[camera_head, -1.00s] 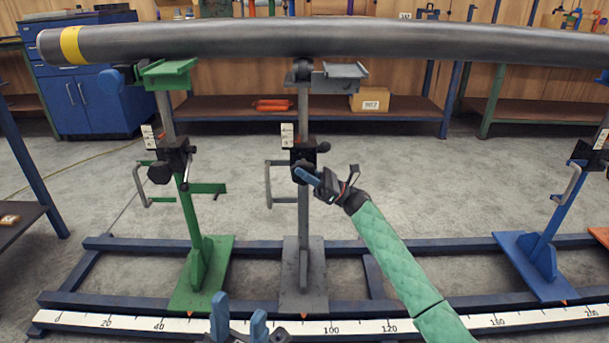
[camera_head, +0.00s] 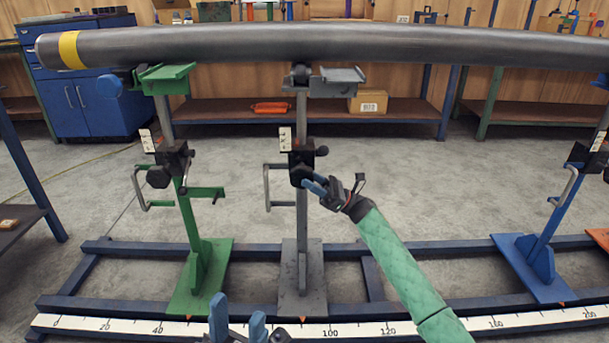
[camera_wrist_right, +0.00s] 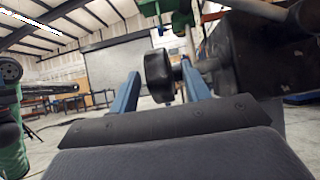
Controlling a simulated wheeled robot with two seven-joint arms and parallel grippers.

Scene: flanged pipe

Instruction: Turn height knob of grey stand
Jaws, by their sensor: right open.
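The grey stand (camera_head: 303,215) stands upright on the blue floor frame, its grey head under the pipe (camera_head: 400,42). Its black clamp block (camera_head: 303,158) carries a dark knob (camera_head: 298,176) low on the near side and a smaller one (camera_head: 321,151) on the right. My right gripper (camera_head: 315,185) is open, its blue fingertips just right of and slightly below the low knob. In the right wrist view a black round knob (camera_wrist_right: 158,76) shows between the two spread blue fingers; contact is not clear. My left gripper (camera_head: 238,322) is open and empty at the bottom edge.
A green stand (camera_head: 190,220) with its own clamp and crank is to the left, a blue stand (camera_head: 545,235) to the right. A scale strip (camera_head: 375,328) runs along the front of the frame. The space between the grey and blue stands is free apart from my right arm.

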